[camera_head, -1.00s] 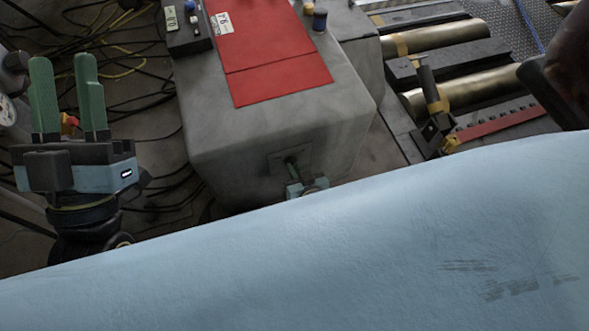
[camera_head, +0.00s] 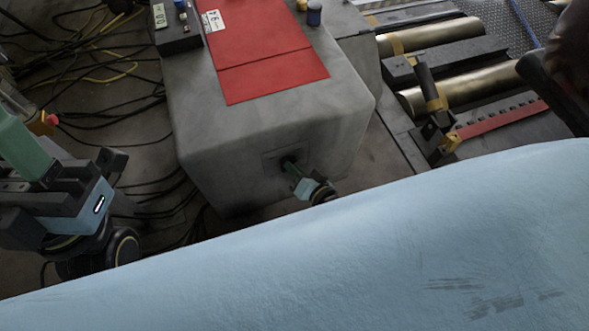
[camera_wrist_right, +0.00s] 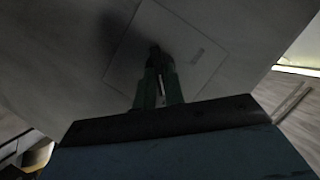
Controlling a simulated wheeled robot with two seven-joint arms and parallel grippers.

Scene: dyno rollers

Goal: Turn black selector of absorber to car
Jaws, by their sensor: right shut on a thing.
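The black selector (camera_head: 286,159) sits on a square plate on the near face of the grey absorber box (camera_head: 225,165). My right gripper (camera_head: 291,168) is at the selector, its green fingers shut on it. In the right wrist view the selector (camera_wrist_right: 154,52) is a dark knob at the fingertips of the right gripper (camera_wrist_right: 156,66), in front of the pale plate (camera_wrist_right: 188,50). The scene there is dark, and the selector's pointing direction cannot be read. My left gripper (camera_head: 18,140) is at the left edge, away from the box, with its fingers partly out of frame.
A red folder (camera_head: 265,65) and a small device with a display (camera_head: 176,28) lie on the box. Rollers (camera_head: 435,37) and a red perforated bar (camera_head: 502,119) are at the right. Black and yellow cables (camera_head: 95,120) cover the floor at the left.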

